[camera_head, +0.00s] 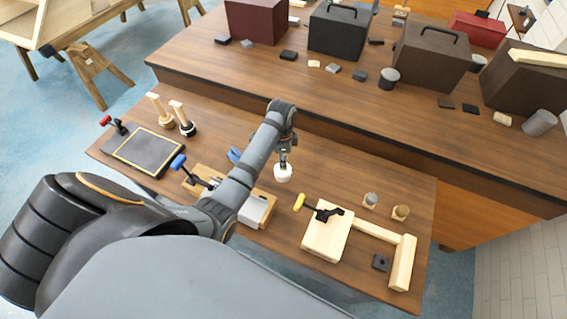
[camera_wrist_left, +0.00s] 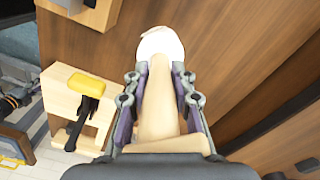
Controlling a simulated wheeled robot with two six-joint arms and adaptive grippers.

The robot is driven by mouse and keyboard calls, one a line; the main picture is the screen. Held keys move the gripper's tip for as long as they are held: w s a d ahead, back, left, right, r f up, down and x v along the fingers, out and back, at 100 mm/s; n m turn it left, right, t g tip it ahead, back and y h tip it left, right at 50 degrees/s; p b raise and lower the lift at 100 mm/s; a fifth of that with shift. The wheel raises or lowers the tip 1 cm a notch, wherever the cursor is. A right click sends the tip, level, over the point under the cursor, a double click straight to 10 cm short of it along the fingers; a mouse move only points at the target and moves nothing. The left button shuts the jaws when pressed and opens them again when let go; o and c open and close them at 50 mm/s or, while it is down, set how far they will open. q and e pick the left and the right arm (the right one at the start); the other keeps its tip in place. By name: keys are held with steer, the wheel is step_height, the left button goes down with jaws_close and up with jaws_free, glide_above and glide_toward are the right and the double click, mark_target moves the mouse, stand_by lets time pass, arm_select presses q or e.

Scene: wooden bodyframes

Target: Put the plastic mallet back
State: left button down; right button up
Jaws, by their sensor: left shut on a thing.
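The plastic mallet (camera_head: 283,173) has a white head and a pale wooden handle. My left gripper (camera_head: 284,152) is shut on its handle and holds it with the head hanging down over the front worktable (camera_head: 330,180). In the left wrist view the white head (camera_wrist_left: 160,47) lies beyond the fingertips of the left gripper (camera_wrist_left: 162,82), with the handle between the fingers. Two other mallets, one with a tan head (camera_head: 166,121) and one with a black head (camera_head: 188,130), stand handle-up at the left of the table. My right gripper is not in view.
A dark yellow-edged mat (camera_head: 147,152) lies left, near a red-handled clamp (camera_head: 113,124). A yellow-handled clamp (camera_head: 328,213) sits on a wooden block (camera_head: 326,240) at right. A raised bench behind holds a black toolbox (camera_head: 338,30) and several other boxes.

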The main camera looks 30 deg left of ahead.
arm_select(q)
steer(key=shift+w+a+f, duration=0.2)
steer(key=shift+w+f, duration=0.2)
steer(key=shift+f, duration=0.15)
steer(key=shift+w+f, duration=0.1)
steer(key=shift+f, duration=0.15)
steer(key=shift+w+a+f, duration=0.15)
steer(key=shift+w+f, duration=0.15)
steer(key=shift+f, duration=0.2)
step_height(320, 180, down, 3)
steer(key=shift+r, duration=0.2)
steer(key=shift+f, duration=0.25)
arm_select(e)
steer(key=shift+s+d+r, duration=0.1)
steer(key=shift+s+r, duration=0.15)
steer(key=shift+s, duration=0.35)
arm_select(q)
steer(key=c, duration=1.2)
jaws_free()
steer(key=shift+o, duration=0.4)
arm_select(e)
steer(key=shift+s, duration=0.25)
